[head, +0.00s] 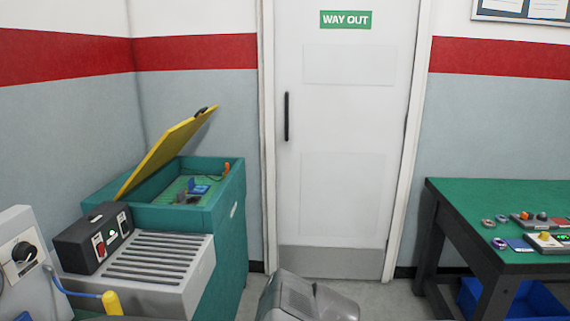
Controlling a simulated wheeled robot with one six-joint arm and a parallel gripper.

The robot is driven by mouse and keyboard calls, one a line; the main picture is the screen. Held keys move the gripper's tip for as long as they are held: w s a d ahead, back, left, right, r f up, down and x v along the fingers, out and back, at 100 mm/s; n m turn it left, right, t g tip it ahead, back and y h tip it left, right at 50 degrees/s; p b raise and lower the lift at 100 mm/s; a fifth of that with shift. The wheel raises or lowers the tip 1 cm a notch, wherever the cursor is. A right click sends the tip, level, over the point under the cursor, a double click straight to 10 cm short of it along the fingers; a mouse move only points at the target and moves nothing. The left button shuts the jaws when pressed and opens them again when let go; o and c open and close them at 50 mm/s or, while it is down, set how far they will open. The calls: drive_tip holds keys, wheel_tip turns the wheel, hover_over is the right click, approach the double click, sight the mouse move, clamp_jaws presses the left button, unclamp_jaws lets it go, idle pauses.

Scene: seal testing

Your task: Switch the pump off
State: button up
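A black control box (93,238) sits on a grey slatted-top unit (155,262) at the left. Its front has a red switch (98,246) and a green lit switch (112,233), and another small control stands to their right. A pale grey panel (22,285) at the far left edge carries a black rotary knob (24,252). I cannot tell for sure which of these controls belongs to the pump. Grey rounded parts, likely of my own arm, show at the bottom centre. My gripper is not in view.
A teal cabinet (228,235) has its yellow lid (165,150) raised. A blue hose (75,292) with a yellow end (112,303) lies in front of the slatted unit. A green-topped bench (470,205) stands right. A closed door (340,130) is behind.

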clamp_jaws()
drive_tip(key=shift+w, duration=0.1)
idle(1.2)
